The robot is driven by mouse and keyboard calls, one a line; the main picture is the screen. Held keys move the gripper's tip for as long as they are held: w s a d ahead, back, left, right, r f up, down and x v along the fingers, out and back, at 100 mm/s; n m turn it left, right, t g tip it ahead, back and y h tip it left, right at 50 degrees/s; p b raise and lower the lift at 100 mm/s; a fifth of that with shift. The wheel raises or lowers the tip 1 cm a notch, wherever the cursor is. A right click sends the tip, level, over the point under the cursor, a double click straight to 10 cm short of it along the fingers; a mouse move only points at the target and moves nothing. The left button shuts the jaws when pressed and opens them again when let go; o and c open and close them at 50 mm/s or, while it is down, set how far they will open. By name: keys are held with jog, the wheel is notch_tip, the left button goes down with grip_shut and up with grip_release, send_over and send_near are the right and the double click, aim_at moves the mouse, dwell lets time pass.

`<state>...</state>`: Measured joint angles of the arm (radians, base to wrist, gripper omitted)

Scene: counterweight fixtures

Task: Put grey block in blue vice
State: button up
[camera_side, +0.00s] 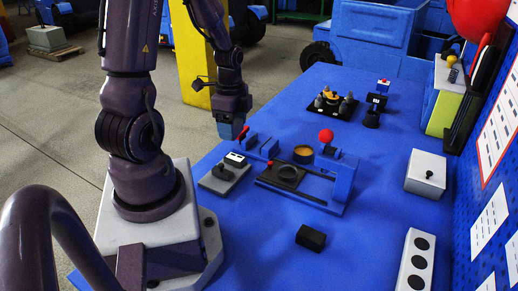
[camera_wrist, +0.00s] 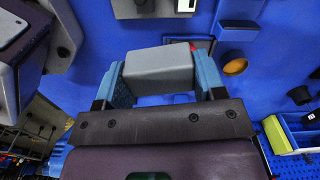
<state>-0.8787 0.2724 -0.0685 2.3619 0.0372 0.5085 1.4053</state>
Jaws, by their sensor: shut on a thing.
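The grey block (camera_wrist: 155,70) is between the two blue fingertips of my gripper (camera_wrist: 161,76) in the wrist view, gripped from both sides. In the side view my gripper (camera_side: 229,131) points down in the air, above the near left end of the blue fixtures; the block cannot be made out there.
A grey plate with a switch (camera_side: 224,176) lies left of the vice. An orange-topped round part (camera_side: 303,151) sits by the rails. A black block (camera_side: 311,237), a white box (camera_side: 427,174) and a white panel with black discs (camera_side: 416,262) stand on the blue table (camera_side: 376,225).

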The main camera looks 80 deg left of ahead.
aim_at(259, 141)
jog(key=shift+m, duration=0.8)
jog(key=w+a+f, duration=0.4)
jog(key=a, duration=0.1)
jog(key=w+a+f, duration=0.4)
jog(key=w+f, duration=0.1)
jog(key=shift+a+f, duration=0.15)
jog(key=shift+a, duration=0.2)
jog(key=shift+w+a+f, duration=0.15)
jog(key=shift+w+f, duration=0.05)
jog(key=shift+f, duration=1.7)
jog(key=o, duration=1)
jog(key=shift+f, duration=0.15)
jog(key=shift+c, duration=0.2)
